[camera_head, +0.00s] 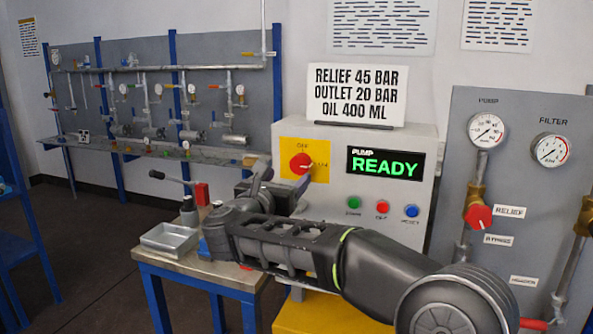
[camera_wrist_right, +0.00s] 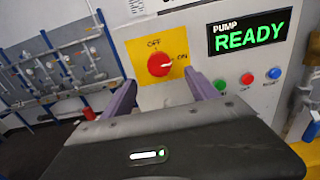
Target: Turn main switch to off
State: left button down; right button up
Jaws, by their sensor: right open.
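The main switch is a red round knob (camera_head: 301,163) on a yellow plate (camera_head: 289,150) at the left of the grey pump cabinet (camera_head: 395,143). OFF is printed above it and ON to its right. In the right wrist view the knob (camera_wrist_right: 160,64) has its pale pointer mark towards ON. My right gripper (camera_head: 282,180) is open and empty, in front of and slightly below the knob. In the right wrist view its two purple fingers (camera_wrist_right: 162,90) stand apart on either side below the knob, not visibly touching it. My left gripper is not in view.
The pump display (camera_head: 385,164) reads READY, with green, red and blue buttons (camera_head: 382,208) below. A small table (camera_head: 160,262) with a metal tray (camera_head: 169,239) and a lever device stands at left. A gauge panel with a red relief knob (camera_head: 478,217) is at right.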

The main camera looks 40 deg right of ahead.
aim_at(298, 166)
jog(key=shift+w, duration=0.1)
jog(key=p+x, duration=0.2)
jog(key=x, duration=0.4)
jog(key=shift+w+d, duration=0.2)
jog(key=shift+w+d+f, duration=0.1)
jog(key=shift+w+d, duration=0.25)
jog(key=shift+d, duration=0.1)
jog(key=c, duration=1.4)
